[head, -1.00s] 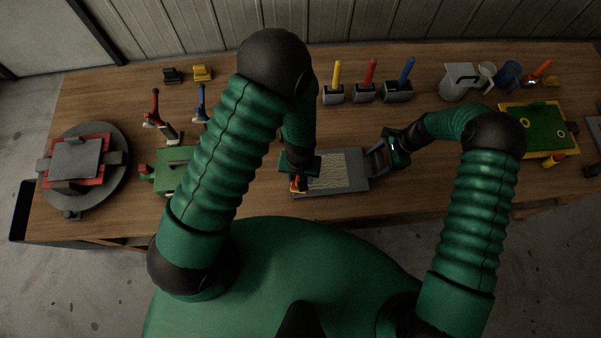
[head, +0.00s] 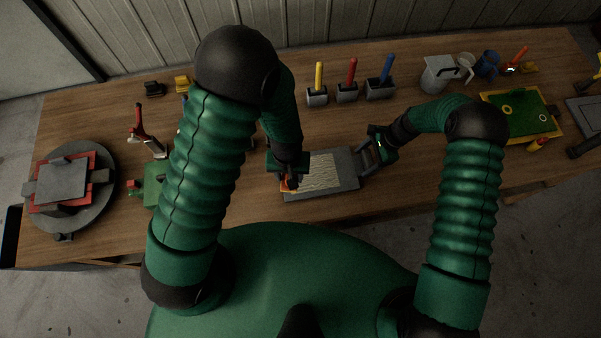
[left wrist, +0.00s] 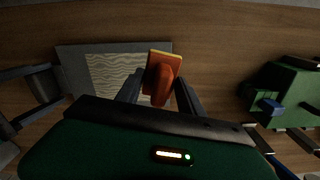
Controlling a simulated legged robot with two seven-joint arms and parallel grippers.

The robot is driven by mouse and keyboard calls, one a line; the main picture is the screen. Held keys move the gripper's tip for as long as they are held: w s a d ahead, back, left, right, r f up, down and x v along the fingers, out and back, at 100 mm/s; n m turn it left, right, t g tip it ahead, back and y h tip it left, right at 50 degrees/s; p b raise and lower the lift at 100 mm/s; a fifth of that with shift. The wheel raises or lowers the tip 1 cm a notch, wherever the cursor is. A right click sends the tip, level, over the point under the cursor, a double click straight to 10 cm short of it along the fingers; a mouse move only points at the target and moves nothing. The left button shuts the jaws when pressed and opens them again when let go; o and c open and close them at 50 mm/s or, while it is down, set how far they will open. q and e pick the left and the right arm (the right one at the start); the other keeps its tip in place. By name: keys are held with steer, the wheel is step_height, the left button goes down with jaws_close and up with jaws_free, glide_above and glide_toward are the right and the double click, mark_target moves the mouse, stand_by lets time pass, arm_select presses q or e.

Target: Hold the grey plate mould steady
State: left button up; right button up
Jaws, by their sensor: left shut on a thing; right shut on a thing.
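The grey plate mould (head: 347,168) lies on the bench in front of me, with a pale, wavy-textured panel (head: 318,171) in it. My right gripper (head: 366,160) is shut on the plate's right end. My left gripper (head: 288,180) is shut on an orange tool with a yellowish edge (left wrist: 162,76) at the plate's left end. In the left wrist view the tool overlaps the end of the panel, and I cannot tell whether it touches. The plate (left wrist: 70,65) and my right gripper (left wrist: 42,88) show at the left there.
A round grey turntable (head: 98,205) with a red-framed mould stands at the left. A green block-like thing (left wrist: 285,90) sits beside my left arm. Several grey holders with coloured handles (head: 347,92) stand behind the plate. A grey jug (head: 438,75) and a green board (head: 518,112) are at right.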

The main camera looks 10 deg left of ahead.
arm_select(q)
step_height(320, 180, down, 3)
steer(key=shift+r, duration=0.1)
steer(key=shift+w+d+f, duration=0.1)
steer(key=shift+d+f, duration=0.05)
steer(key=shift+f, duration=0.1)
glide_above(315, 183)
steer(key=shift+d+f, duration=0.1)
steer(key=shift+f, duration=1.15)
steer(key=shift+f, duration=0.7)
